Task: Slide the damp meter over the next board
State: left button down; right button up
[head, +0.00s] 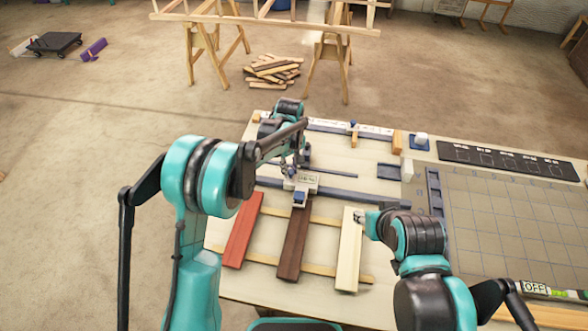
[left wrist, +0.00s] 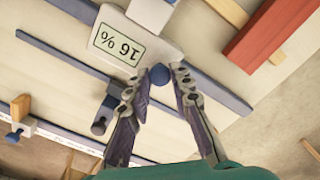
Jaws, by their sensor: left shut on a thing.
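The damp meter (head: 306,181) is a pale box with a small display and sits on a blue-grey rail (head: 350,196). Its blue and white foot lies at the upper end of the dark brown board (head: 294,243). In the left wrist view the meter (left wrist: 113,42) reads 16 %, upside down. My left gripper (head: 290,166) is shut on the meter's blue knob (left wrist: 158,74). A red board (head: 243,231) lies left of the brown one, a cream board (head: 348,252) right. My right gripper (head: 361,215) is beside the cream board's upper end; its finger opening is unclear.
The boards lie across two light battens (head: 325,220). A second, thinner dark bar (head: 335,173) lies behind the rail. A dark panel with white outlines (head: 508,161) and a grey gridded mat (head: 500,215) are at the right. Small blocks (head: 397,142) stand at the back.

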pick_arm(q)
jog(key=w+a, duration=0.1)
jog(key=a, duration=0.4)
jog(key=w+a, duration=0.1)
jog(key=a, duration=0.4)
jog(key=w+a+b, duration=0.1)
jog(key=a, duration=0.4)
jog(key=shift+a, duration=0.35)
jog(key=c, duration=1.3)
grip_release()
notch_tip(320, 180, up, 12)
